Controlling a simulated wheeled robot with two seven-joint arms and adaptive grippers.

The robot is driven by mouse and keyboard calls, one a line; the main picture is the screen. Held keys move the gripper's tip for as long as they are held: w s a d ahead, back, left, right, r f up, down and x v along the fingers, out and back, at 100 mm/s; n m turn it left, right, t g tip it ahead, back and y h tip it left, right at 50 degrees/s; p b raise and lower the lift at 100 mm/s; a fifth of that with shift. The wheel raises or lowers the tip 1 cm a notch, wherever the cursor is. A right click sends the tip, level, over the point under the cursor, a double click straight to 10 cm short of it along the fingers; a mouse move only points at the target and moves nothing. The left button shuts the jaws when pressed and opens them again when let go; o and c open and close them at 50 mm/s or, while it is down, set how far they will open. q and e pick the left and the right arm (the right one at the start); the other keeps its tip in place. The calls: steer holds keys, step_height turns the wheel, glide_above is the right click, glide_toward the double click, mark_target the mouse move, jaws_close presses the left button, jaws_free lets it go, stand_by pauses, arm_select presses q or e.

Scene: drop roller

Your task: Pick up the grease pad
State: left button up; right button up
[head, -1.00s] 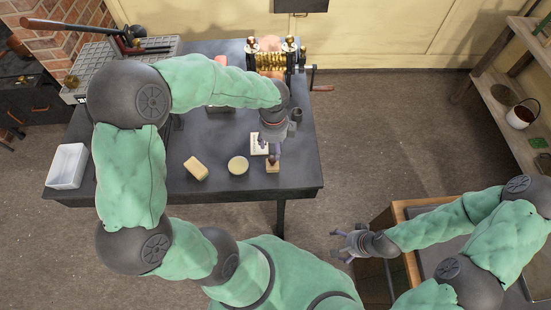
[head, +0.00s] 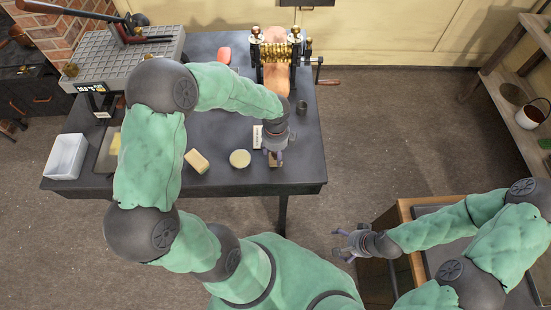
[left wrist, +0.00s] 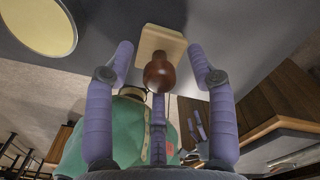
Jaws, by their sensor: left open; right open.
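What I take for the grease pad is a pale flat block (left wrist: 160,43) with a round reddish-brown knob (left wrist: 158,72). In the head view the pad (head: 276,162) sits near the table's front right edge, partly hidden by my left gripper (head: 272,154). My left gripper (left wrist: 160,62) is open around the knob, with a finger on each side and gaps between them and the knob. My right gripper (head: 350,244) is open and empty, low at the right, away from the table.
A round pale-yellow tin (head: 240,159), a yellow block (head: 197,161) and a white card (head: 257,138) lie close to the left of the pad. A brass roller machine (head: 275,53) stands behind. A white tray (head: 66,157) is at the far left of the dark table (head: 220,178).

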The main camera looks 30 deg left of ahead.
arm_select(q)
jaws_close()
steer(key=shift+r, duration=0.2)
steer(key=shift+r+p, duration=0.35)
steer(key=shift+r, duration=0.25)
steer(key=s+a+r+p, duration=0.2)
steer(key=s+r+p, duration=0.2)
steer(key=s+r, duration=0.7)
steer(key=s, duration=0.3)
steer(key=shift+r, duration=0.25)
steer(key=c, duration=1.1)
jaws_free()
